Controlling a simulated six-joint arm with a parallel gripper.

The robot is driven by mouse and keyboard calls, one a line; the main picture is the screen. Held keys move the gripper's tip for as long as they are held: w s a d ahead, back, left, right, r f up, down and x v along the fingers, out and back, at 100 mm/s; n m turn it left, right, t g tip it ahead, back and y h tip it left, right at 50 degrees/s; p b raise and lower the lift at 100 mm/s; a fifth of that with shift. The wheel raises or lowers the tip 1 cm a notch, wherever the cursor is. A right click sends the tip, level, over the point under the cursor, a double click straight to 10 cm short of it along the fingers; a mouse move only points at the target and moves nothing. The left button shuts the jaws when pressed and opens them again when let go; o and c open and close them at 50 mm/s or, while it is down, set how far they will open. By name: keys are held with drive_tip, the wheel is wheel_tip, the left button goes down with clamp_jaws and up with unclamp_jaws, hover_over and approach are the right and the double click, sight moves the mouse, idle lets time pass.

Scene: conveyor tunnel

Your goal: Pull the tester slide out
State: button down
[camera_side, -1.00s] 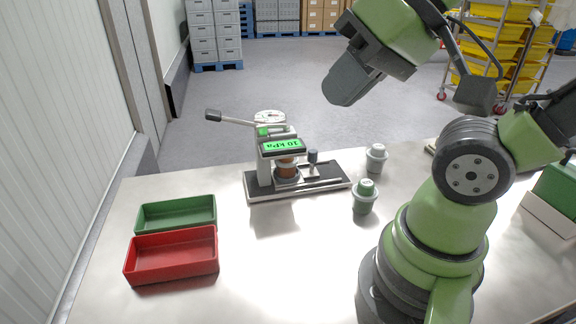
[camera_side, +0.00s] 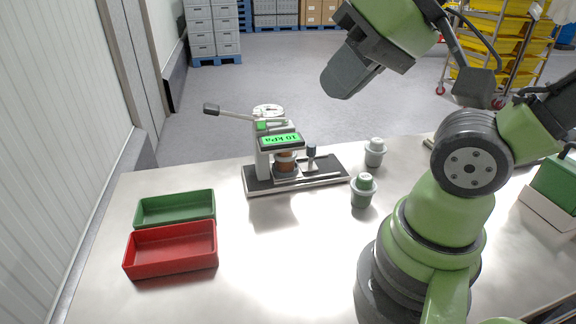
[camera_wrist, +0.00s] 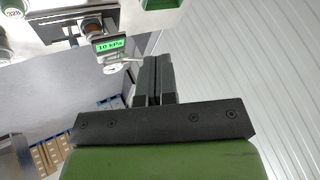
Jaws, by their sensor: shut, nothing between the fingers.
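The tester (camera_side: 262,160) stands on the table's far side, with a green display reading 10 kPa and a lever sticking out left. Its slide (camera_side: 328,178) is a dark flat tray at the base with an upright dark knob (camera_side: 311,152). A brown and white cup (camera_side: 286,164) sits under the tester head. My gripper (camera_side: 338,86) is high above the table, behind and right of the tester, touching nothing. In the wrist view my gripper's fingers (camera_wrist: 153,72) are together and empty. The tester display (camera_wrist: 110,45) shows beyond them at upper left.
Two lidded cups (camera_side: 375,153) (camera_side: 363,190) stand right of the tester. A green tray (camera_side: 174,209) and a red tray (camera_side: 170,250) lie at the left, both empty. A green box (camera_side: 556,184) is at the right edge. The table's front middle is clear.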

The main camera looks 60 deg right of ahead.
drive_tip(key=c, duration=1.6)
unclamp_jaws()
drive_tip(key=o, duration=0.4)
drive_tip(key=shift+w+d+r+m, duration=0.1)
drive_tip(key=shift+w+m, duration=0.2)
drive_tip(key=shift+c, duration=0.2)
drive_tip(key=o, duration=0.3)
drive_tip(key=w+d+m, duration=0.1)
drive_tip(key=w, duration=0.1)
drive_tip(key=w+d+m+g, duration=0.1)
drive_tip(key=m, duration=0.1)
drive_tip(key=w+d+m, duration=0.1)
drive_tip(key=w, duration=0.1)
drive_tip(key=shift+w+d+r+g+h, duration=0.1)
drive_tip(key=shift+w+d+g+h, duration=0.2)
drive_tip(key=shift+d+g+h, duration=0.1)
drive_tip(key=m+g+y, duration=0.2)
drive_tip(key=m+g, duration=0.1)
drive_tip(key=m, duration=1.3)
hover_over(312, 145)
drive_tip(key=s+d, duration=0.2)
drive_tip(key=d, duration=0.1)
wheel_tip(312, 145, down, 16)
drive_tip(key=f, duration=0.1)
drive_tip(key=x, duration=0.9)
drive_tip(key=shift+w+a, duration=0.15)
drive_tip(key=shift+a, duration=0.05)
